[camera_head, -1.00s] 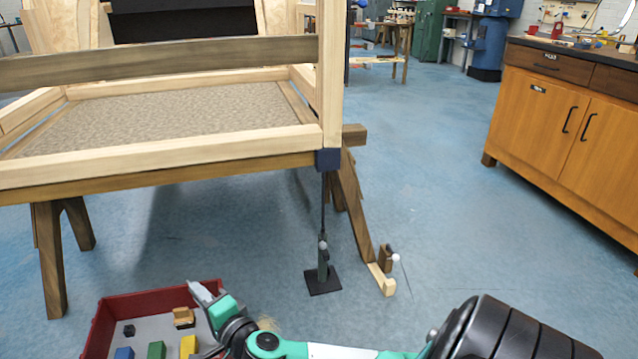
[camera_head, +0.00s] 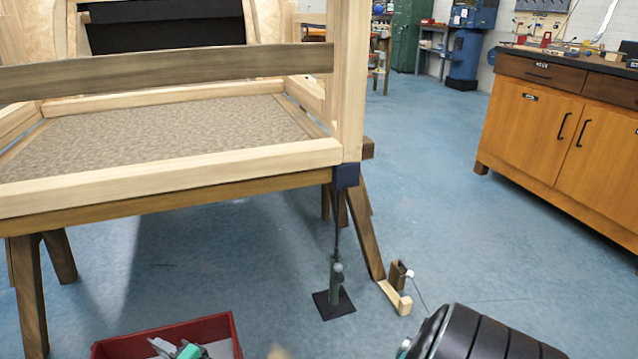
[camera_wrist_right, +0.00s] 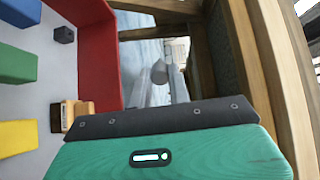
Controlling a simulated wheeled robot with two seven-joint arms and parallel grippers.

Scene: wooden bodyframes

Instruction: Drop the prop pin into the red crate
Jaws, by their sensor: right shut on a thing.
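The red crate (camera_head: 215,327) is at the bottom left of the head view, mostly cut off by the frame edge. Its red wall (camera_wrist_right: 98,60) and grey floor also show at the left of the wrist view. My right gripper (camera_head: 168,347) is over the crate in the head view, only its grey tip and some green showing. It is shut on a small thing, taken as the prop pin. A grey rounded knob (camera_wrist_right: 158,72) shows at the jaws in the wrist view; the rest of it is hard to make out. My left gripper is out of view.
A wooden bodyframe (camera_head: 170,180) stands on trestles. A stand (camera_head: 335,285) is under its corner. A cabinet (camera_head: 540,125) is right.

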